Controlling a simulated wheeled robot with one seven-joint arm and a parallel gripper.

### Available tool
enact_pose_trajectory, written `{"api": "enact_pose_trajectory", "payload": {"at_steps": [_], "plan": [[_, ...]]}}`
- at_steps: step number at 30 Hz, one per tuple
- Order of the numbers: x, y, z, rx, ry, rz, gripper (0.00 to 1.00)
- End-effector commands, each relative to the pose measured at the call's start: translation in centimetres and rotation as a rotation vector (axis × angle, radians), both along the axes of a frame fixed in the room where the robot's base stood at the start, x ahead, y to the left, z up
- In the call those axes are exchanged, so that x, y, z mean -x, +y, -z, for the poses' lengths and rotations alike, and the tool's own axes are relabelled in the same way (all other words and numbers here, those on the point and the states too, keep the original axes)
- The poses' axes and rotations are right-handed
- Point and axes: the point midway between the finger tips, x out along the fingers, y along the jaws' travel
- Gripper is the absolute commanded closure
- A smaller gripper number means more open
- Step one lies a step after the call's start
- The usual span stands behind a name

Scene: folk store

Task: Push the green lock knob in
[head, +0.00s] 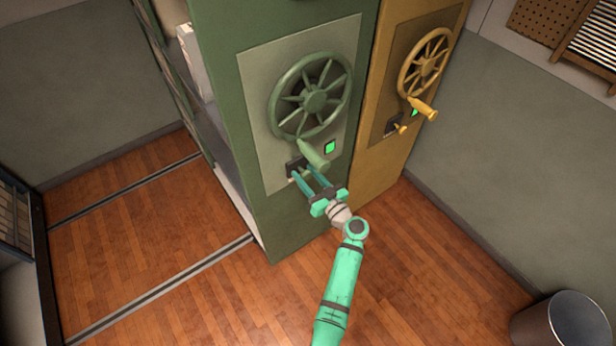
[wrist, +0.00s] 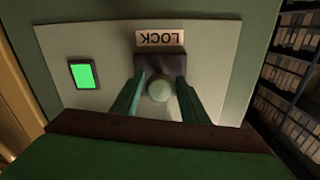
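The green lock knob (wrist: 159,88) is a pale round knob in front of a dark lock plate (wrist: 152,63) on the green cabinet, with an upside-down LOCK label (wrist: 160,39) beside it. My gripper (wrist: 160,78) is open, one finger on each side of the knob with small visible gaps. In the head view my gripper (head: 302,171) reaches the dark plate (head: 292,168) below the green wheel; the knob cannot be made out there. How far the knob stands out is unclear.
The green wheel (head: 315,98) has a handle (head: 313,154) sticking out just above my fingers. A lit green indicator (head: 330,147) is right of the plate. A yellow cabinet (head: 375,166) with its own wheel (head: 424,62) stands to the right. A bin (head: 545,328) is at lower right.

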Motion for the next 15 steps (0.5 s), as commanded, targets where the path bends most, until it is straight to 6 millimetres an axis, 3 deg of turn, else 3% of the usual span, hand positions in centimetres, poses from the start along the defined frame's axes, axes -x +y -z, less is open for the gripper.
{"api": "enact_pose_trajectory", "payload": {"at_steps": [10, 15], "plan": [[0.1, -0.2, -0.1, -0.001, -0.001, 0.000, 0.49], [1.2, -1.1, 0.0, 0.000, -0.002, 0.002, 0.49]]}}
